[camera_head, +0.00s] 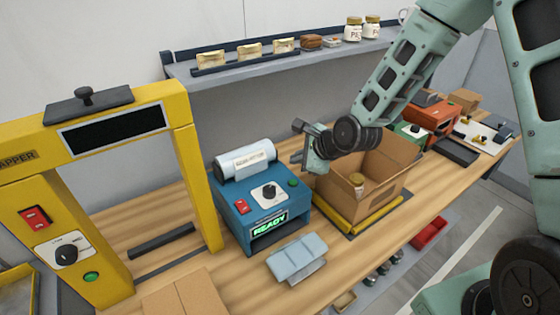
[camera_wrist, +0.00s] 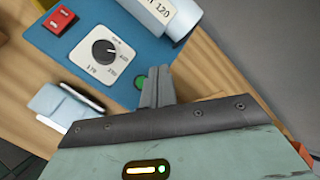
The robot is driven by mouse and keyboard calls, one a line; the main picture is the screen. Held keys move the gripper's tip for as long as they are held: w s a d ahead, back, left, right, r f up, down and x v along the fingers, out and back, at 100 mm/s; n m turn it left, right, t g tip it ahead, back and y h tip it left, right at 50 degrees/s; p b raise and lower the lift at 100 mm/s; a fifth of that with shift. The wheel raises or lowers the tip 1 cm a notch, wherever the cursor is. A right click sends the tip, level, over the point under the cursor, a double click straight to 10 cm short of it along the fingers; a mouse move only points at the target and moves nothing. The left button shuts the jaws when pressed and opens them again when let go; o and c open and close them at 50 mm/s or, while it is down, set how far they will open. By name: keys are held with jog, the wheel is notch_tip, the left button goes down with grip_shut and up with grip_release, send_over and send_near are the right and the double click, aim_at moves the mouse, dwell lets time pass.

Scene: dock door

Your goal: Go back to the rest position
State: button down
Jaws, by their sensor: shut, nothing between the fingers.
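My gripper (camera_head: 302,145) is shut and empty in the head view, raised between the blue machine and the open cardboard box. In the wrist view its closed fingers (camera_wrist: 157,88) point toward the blue machine (camera_wrist: 75,45). The fingertips lie beside the machine's green button (camera_wrist: 140,82) in that view; I cannot tell how far above it they are. In the head view the blue machine (camera_head: 240,212) has a lit READY display, a red switch, a dial and a white roll on top. My arm reaches in from the upper right.
A yellow wrapper frame (camera_head: 190,150) stands left. A shelf (camera_head: 290,68) with jars and packets runs behind. Pale blue pads (camera_head: 297,257) lie in front. An orange machine (camera_head: 436,115) stands at right.

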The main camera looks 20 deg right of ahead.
jog(key=s+a+n+g+h+b, duration=0.2)
jog(key=s+a+n+g+b, duration=0.1)
jog(key=s+n, duration=1.1)
jog(key=s+a+r+n+g+h+b, duration=0.1)
jog(key=s+a+n+g+b, duration=0.3)
jog(key=s+n+b, duration=0.4)
jog(key=s+n+g+h, duration=0.1)
jog(key=s+n, duration=0.5)
jog(key=s, duration=0.4)
jog(key=shift+s+n, duration=0.3)
jog(key=shift+n, duration=0.1)
